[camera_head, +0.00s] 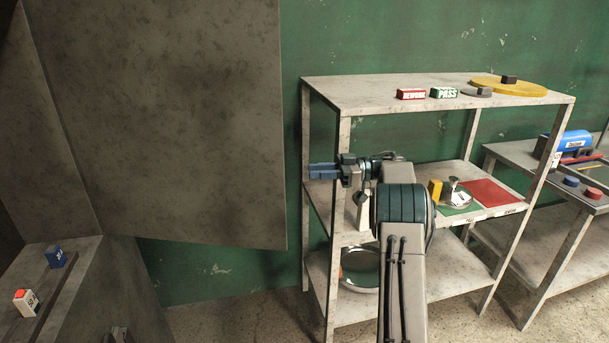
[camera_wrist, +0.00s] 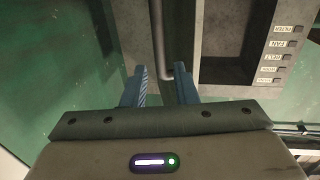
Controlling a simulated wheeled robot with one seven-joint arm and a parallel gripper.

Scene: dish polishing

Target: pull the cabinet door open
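A large grey metal panel (camera_head: 170,110), which looks like the cabinet door, fills the left of the head view. Its lower edge hangs clear of the floor. My gripper (camera_head: 312,171) points left, just right of the panel's right edge in that view. In the wrist view, my two blue fingers (camera_wrist: 161,88) are apart. A round grey bar handle (camera_wrist: 157,35) comes down from the top, and its bent lower end lies between or just beyond the fingertips. I cannot tell whether the fingers touch it. The handle is hidden in the head view.
A metal shelf rack (camera_head: 350,97) stands beside my arm, with REWORK and PASS blocks and a yellow disc on top. A bench (camera_head: 500,152) stands farther right. A grey ledge (camera_head: 85,262) with small blocks is at lower left. The wrist view shows a labelled panel (camera_wrist: 275,50) beside a dark recess.

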